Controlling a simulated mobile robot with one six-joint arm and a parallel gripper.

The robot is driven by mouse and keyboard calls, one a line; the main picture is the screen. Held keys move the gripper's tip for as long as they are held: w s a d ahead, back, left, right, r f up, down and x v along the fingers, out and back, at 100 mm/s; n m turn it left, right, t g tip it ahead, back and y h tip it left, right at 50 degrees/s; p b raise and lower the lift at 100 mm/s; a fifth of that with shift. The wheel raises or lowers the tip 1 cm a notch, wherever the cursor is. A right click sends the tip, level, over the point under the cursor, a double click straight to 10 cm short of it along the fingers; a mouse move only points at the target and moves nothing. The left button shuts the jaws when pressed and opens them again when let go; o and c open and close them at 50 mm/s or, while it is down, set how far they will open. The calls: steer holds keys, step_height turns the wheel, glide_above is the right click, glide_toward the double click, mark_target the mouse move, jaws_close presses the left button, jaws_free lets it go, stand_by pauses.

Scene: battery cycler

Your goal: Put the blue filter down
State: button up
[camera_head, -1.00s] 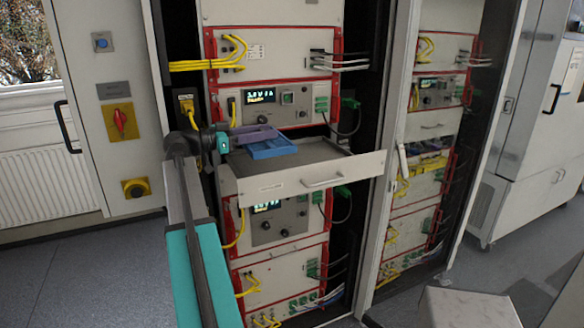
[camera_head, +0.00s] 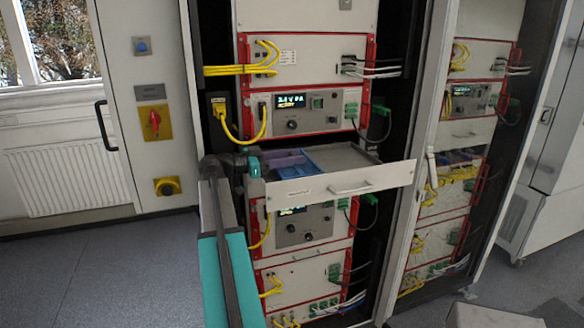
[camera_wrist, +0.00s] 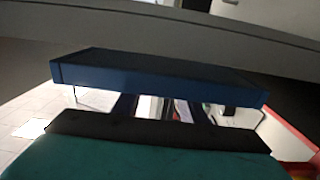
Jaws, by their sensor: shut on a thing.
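The blue filter (camera_head: 313,163) is a flat blue piece at the left part of the pulled-out drawer (camera_head: 345,184). My gripper (camera_head: 289,161) reaches in from the left and is shut on the filter; purplish parts at its end partly cover the filter. The filter sits low, partly behind the drawer's front panel. I cannot tell whether it touches the drawer floor. In the wrist view the filter (camera_wrist: 160,78) spans the picture as a dark blue bar, with my gripper (camera_wrist: 165,107) just below it.
The drawer's right part has bare grey floor. Rack units with red frames (camera_head: 305,60) stand above and below it. Yellow cables (camera_head: 240,70) hang at the left. An open cabinet door (camera_head: 430,165) stands to the right. The grey floor (camera_head: 110,260) is clear at the left.

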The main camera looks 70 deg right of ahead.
steer(key=shift+f, duration=0.1)
steer(key=shift+f+p, duration=0.5)
steer(key=shift+f, duration=1.3)
steer(key=shift+f, duration=0.1)
steer(key=o, duration=1.1)
steer(key=shift+c, duration=0.2)
steer(key=b+v, duration=0.4)
steer(key=v, duration=0.8)
